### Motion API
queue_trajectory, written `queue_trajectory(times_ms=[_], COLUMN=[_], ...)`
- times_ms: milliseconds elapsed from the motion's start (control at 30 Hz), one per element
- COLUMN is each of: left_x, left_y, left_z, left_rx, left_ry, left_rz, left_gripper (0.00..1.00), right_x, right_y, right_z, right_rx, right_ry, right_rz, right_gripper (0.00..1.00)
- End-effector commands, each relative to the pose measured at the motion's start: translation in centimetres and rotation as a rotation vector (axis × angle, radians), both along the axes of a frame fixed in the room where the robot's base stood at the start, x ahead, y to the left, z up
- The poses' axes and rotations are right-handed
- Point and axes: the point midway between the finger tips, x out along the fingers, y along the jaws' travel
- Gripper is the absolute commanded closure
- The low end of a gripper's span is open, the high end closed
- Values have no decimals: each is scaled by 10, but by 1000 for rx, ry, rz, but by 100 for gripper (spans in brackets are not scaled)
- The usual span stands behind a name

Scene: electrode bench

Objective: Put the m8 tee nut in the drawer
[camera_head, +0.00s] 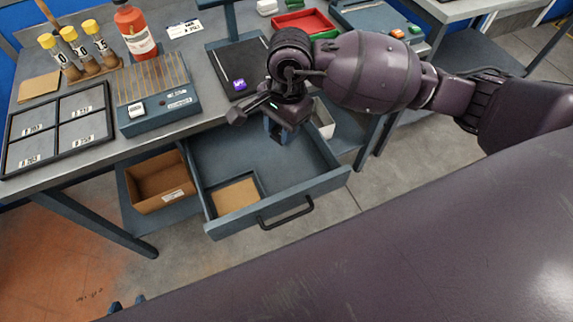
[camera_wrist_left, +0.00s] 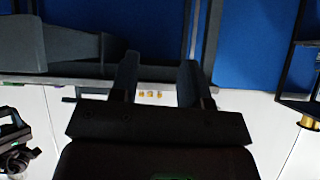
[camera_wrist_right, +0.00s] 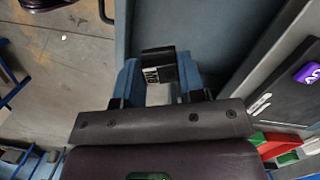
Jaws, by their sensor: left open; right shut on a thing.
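My right gripper (camera_head: 272,130) is over the open blue-grey drawer (camera_head: 318,188) under the bench. In the right wrist view, the right gripper (camera_wrist_right: 158,76) is shut on a small black thing with a white label, which I take for the m8 tee nut (camera_wrist_right: 158,57). Its label is too small to read. In the head view the hand hides it. The drawer interior (camera_wrist_right: 195,25) shows behind it. My left gripper (camera_head: 127,303) is low at the bottom left, mostly hidden by my arm. In the left wrist view, the left gripper (camera_wrist_left: 157,78) is open and empty.
The drawer has a corner compartment with a tan bottom (camera_head: 236,196). A cardboard box (camera_head: 160,182) sits left of the drawer. A dark tray with a purple tag (camera_head: 240,85) lies on the bench above. A blue rack device (camera_head: 160,115) and a sectioned tray (camera_head: 56,139) stand further left.

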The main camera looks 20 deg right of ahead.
Motion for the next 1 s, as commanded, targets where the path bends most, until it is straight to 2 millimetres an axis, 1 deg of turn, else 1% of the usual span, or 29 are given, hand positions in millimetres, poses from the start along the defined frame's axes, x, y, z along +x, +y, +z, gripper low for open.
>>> queue_trajectory(times_ms=[200,400,533,633,700,867,967,1000], left_x=[-3,0,1,0,-1,-1,-3,-4], left_y=[0,-1,-1,-1,0,1,1,1], left_z=[-12,-17,-22,-26,-28,-28,-30,-32], left_rx=[0,-2,-2,0,0,2,3,4], left_ry=[18,18,22,29,32,33,38,41], left_rz=[0,-1,-3,-2,-2,-2,-3,-3], left_gripper=[57,57,57,57,57,57,57,57], right_x=[-2,-3,-2,-2,-1,0,-1,-1], right_y=[0,0,0,0,0,0,0,0], right_z=[-47,-91,-117,-131,-136,-141,-150,-156], right_rx=[0,0,0,0,1,1,0,0], right_ry=[12,14,12,9,6,3,5,7], right_rz=[-4,-3,-2,-3,-1,-2,-2,-3], right_gripper=[90,90,90,90,90,90,90,90])
